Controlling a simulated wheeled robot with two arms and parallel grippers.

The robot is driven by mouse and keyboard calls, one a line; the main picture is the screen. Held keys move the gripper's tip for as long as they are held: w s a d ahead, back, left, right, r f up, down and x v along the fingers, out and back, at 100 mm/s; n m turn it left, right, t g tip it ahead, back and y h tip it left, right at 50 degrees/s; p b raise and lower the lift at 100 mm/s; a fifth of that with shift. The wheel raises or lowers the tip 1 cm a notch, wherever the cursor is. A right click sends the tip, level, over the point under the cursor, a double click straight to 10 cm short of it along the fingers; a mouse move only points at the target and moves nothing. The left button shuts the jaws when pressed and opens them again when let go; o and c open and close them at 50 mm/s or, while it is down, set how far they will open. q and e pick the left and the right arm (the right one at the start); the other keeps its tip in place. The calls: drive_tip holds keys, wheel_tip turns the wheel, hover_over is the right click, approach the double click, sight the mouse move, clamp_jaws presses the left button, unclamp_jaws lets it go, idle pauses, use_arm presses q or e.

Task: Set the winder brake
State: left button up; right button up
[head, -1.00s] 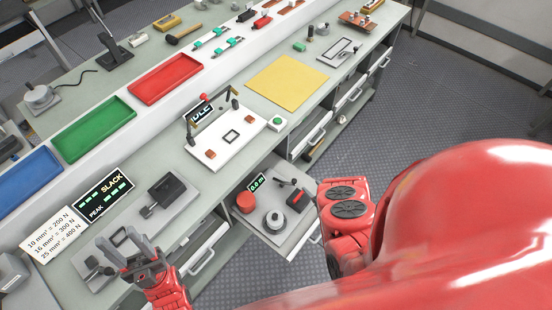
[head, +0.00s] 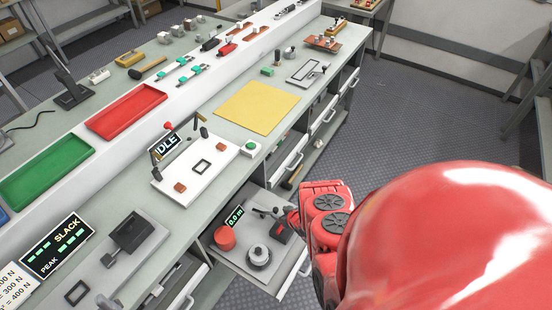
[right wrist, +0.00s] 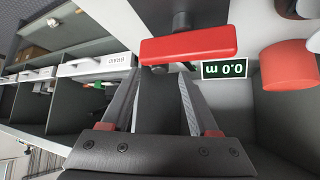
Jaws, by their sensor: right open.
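The winder sits on a pulled-out drawer or shelf (head: 237,266), with a red knob or drum (head: 224,238), a grey reel (head: 258,256) and a small display (head: 235,217) reading 0.0 m. A dark block with a red lever (head: 281,236) stands beside the reel; I take it for the brake. In the right wrist view a red bar (right wrist: 190,45) lies just beyond my right fingertips, with the display (right wrist: 226,69) beside it. My right gripper (right wrist: 163,78) is open and empty. Whether it touches the bar I cannot tell. My left gripper is out of view.
The bench above holds a white fixture (head: 178,189) with an IDLE display, a yellow mat (head: 256,108), red (head: 127,111) and green trays (head: 46,174), and a SLACK/PEAK display (head: 57,245). Open floor (head: 395,110) lies to the right.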

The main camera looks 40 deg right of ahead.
sight(277, 210)
drive_tip(key=shift+x, duration=0.85)
drive_tip(key=shift+b+x, duration=0.75)
drive_tip(key=shift+x, duration=0.2)
drive_tip(key=shift+w+f, duration=0.4)
drive_tip(key=shift+w, duration=0.1)
drive_tip(key=shift+b, duration=0.3)
clamp_jaws()
